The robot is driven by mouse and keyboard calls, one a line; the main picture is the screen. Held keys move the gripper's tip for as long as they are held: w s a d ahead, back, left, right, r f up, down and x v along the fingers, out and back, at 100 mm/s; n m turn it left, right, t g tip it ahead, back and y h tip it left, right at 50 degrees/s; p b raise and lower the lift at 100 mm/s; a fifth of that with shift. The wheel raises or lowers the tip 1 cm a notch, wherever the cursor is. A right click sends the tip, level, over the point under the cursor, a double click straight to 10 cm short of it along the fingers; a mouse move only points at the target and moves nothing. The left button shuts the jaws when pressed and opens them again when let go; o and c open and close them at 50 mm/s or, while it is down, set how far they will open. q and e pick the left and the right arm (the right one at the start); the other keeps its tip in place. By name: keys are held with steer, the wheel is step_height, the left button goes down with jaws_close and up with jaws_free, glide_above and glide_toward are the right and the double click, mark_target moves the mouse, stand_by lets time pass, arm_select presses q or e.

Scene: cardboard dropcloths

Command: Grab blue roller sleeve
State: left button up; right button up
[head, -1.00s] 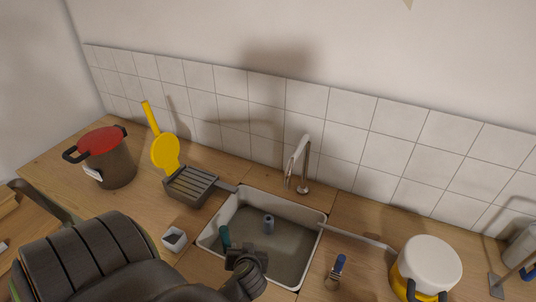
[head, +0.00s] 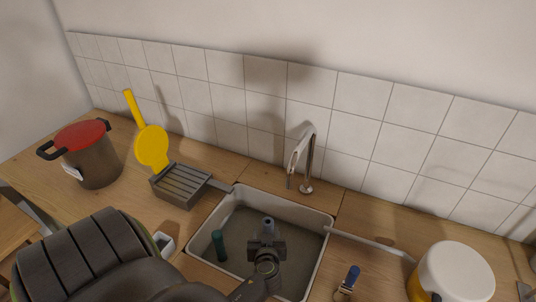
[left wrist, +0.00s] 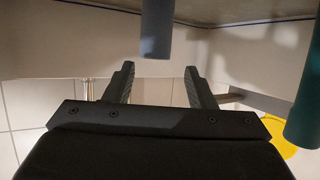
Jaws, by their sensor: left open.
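The blue roller sleeve (head: 268,226) is a short grey-blue cylinder standing in the sink. It also shows in the left wrist view (left wrist: 156,30), where its end hangs into the picture at the top, roughly in line with the gap between the fingers. My left gripper (head: 267,241) is over the sink, just on the near side of the sleeve, and hides its lower part in the head view. In the left wrist view the gripper (left wrist: 159,82) is open, with nothing between its fingers. My right gripper is not in view.
A green roller sleeve (head: 219,245) stands to the left in the sink (head: 322,240). The tap (head: 309,160) rises behind. A grey ridged tray (head: 180,187) lies left, a blue-handled brush (head: 351,277) and a white-lidded yellow bucket (head: 455,270) right.

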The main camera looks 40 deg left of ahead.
mark_target(266, 227)
arm_select(q)
steer(key=shift+x, duration=1.05)
steer(key=shift+w+a+f+p, duration=0.25)
steer(key=shift+w+a+p, duration=0.2)
steer(key=shift+p, duration=0.15)
steer(key=x, duration=0.2)
steer(key=shift+w+f, duration=0.2)
steer(key=shift+f, duration=0.2)
steer(key=shift+w+a+f+p, duration=0.25)
steer(key=shift+w+a+p, duration=0.05)
steer(key=shift+w+a, duration=0.1)
steer(key=shift+c, duration=0.4)
steer(key=shift+s, duration=0.1)
steer(key=c, duration=0.7)
